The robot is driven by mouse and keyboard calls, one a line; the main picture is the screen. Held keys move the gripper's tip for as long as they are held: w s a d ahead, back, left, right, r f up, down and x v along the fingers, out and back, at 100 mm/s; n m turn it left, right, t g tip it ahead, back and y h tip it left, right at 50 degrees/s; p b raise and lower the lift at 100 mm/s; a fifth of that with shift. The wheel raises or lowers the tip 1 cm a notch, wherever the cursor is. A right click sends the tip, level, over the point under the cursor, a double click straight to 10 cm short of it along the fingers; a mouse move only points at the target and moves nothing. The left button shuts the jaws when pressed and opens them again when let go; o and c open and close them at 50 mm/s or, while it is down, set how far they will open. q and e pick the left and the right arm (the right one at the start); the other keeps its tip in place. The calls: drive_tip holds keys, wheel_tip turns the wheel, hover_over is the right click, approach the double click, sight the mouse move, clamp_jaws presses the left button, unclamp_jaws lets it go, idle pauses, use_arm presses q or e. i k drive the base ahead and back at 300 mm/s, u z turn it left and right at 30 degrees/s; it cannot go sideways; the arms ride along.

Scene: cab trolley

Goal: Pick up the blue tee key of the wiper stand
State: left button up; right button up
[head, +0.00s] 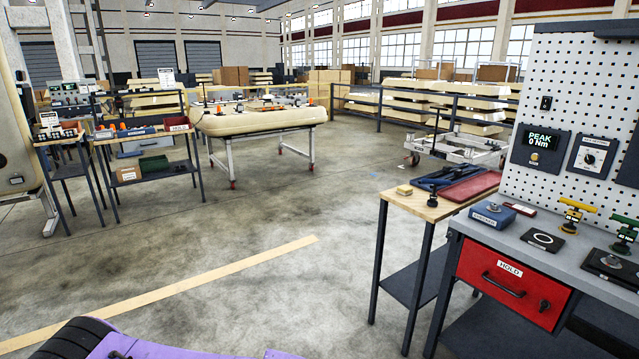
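I cannot make out a blue tee key for certain in the head view. On the grey workbench (590,272) at the right stand a yellow tee-shaped key (574,210) and a green tee-shaped key (625,230), each upright on a dark base. A blue box (492,215) with a white label and a round knob on top sits at the bench's left end. Small blue and orange items (136,131) on the stand at the far left are too small to tell. Neither of my grippers is in view.
A wooden-topped side table (420,207) with dark parts and a red tray adjoins the bench, which has a red drawer (512,285). A white pegboard (585,90) rises behind. A cream-topped trolley (262,120) stands farther back. The floor (270,215) between is clear.

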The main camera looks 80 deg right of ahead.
sight(433, 202)
drive_tip(key=z, duration=3.5)
